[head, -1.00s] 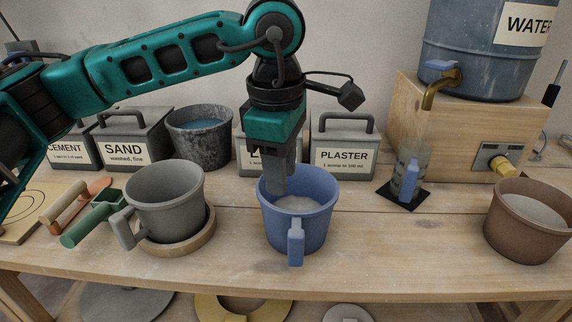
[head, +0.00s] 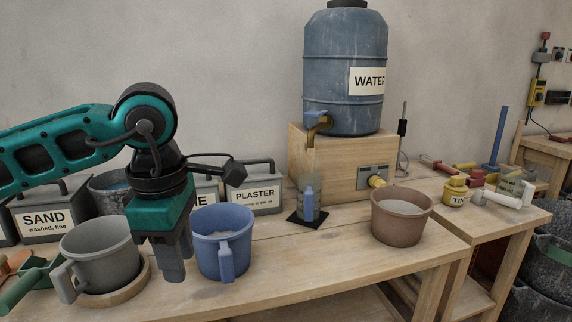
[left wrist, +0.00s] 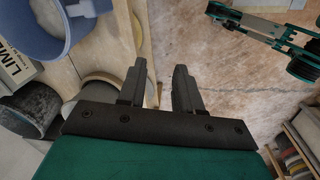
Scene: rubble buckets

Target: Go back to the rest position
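My left gripper (head: 172,268) hangs fingers-down between the grey bucket (head: 98,255) and the blue bucket (head: 223,247), in front of the bench's middle. The left wrist view shows its two dark fingers (left wrist: 158,90) apart with nothing between them. The blue bucket stands upright with pale material inside and is apart from the fingers; its rim and handle also show in the left wrist view (left wrist: 40,45). The grey bucket stands on a round wooden base. A teal and black part of my other arm shows at the top right of the left wrist view; its gripper is not visible.
Sand (head: 44,222) and plaster (head: 256,196) boxes stand behind the buckets. A water barrel (head: 345,70) sits on a wooden stand (head: 335,165) with a small clear container below its tap. A brown bucket (head: 400,220) stands right. The bench front between blue and brown buckets is clear.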

